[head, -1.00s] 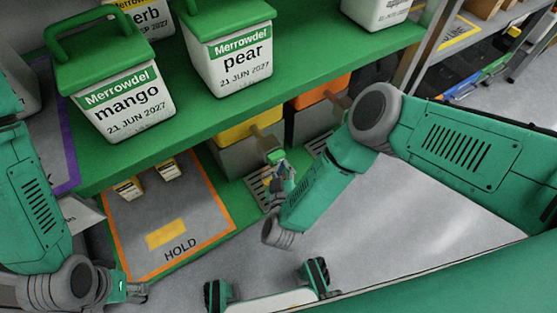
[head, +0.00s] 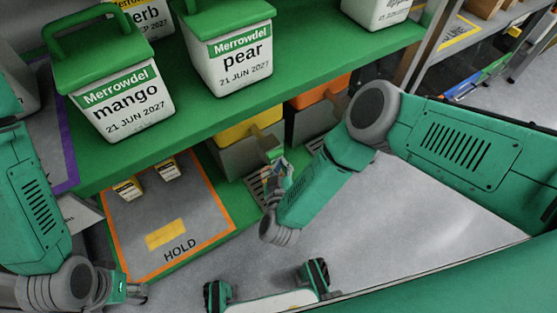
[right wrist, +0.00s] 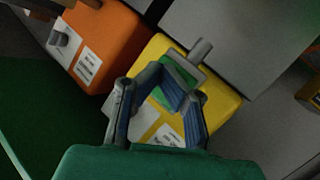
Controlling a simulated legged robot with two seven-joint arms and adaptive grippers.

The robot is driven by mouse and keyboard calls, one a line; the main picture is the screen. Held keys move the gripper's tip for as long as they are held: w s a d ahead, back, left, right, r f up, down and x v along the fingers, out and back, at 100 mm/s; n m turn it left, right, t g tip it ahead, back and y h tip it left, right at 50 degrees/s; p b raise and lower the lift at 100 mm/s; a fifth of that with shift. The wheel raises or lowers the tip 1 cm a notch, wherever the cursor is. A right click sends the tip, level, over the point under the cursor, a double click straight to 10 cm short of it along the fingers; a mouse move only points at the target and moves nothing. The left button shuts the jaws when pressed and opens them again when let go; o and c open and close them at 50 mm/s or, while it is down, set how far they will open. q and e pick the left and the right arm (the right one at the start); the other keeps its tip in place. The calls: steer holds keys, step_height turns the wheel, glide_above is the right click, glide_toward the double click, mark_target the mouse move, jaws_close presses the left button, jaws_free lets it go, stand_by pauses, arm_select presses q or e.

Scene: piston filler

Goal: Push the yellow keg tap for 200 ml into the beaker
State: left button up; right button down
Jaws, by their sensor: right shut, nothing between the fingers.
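The yellow keg (head: 240,131) stands in the lower bay under the green shelf, and it fills the middle of the right wrist view (right wrist: 222,101). Its grey tap handle (right wrist: 201,50) sticks out from the front. My right gripper (head: 274,160) is shut and empty, close in front of that tap. In the right wrist view its fingertips (right wrist: 166,72) are just beside the tap; I cannot tell whether they touch it. My left gripper (head: 137,292) is low at the left, its jaws too small to read. I cannot make out the beaker; my right gripper and forearm cover part of that area.
An orange keg (head: 311,97) stands to the right of the yellow one. A slatted drip grate (head: 257,186) lies below the yellow keg. The HOLD mat (head: 205,205) with two small labelled items is to its left. White tubs, including mango (head: 124,105) and pear (head: 236,62), stand on the shelf above.

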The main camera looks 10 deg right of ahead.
steer(key=shift+s+d+p, duration=0.2)
steer(key=shift+s+p, duration=0.15)
steer(key=shift+s, duration=0.2)
steer(key=shift+s+d+p, duration=0.2)
steer(key=shift+s+p, duration=0.1)
steer(key=shift+s, duration=0.2)
steer(key=s, duration=0.1)
steer(key=s+d+p, duration=0.1)
steer(key=s, duration=0.1)
steer(key=s+p, duration=0.1)
steer(key=shift+s+d, duration=0.35)
stand_by(2.6)
